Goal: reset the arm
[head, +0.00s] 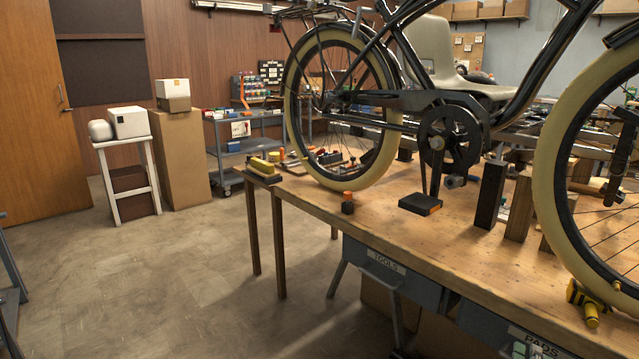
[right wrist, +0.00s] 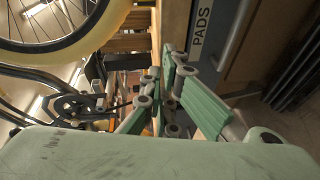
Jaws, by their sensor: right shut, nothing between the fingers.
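My right gripper (right wrist: 164,78) shows in the right wrist view, with green finger pads and grey joints. Its fingers are shut with nothing between them. It is near the workbench front, beside the drawer labelled PADS (right wrist: 203,25). The bicycle wheel (right wrist: 60,25) is at the upper left of that view. In the head view I cannot clearly make out the right gripper. My left gripper is in neither view.
The trike frame (head: 405,100) stands over the wooden workbench (head: 385,225). A black block (head: 420,204) and an orange-topped block (head: 347,203) lie on it. A yellow tool (head: 590,302) is near the front edge. The floor (head: 140,280) at left is clear.

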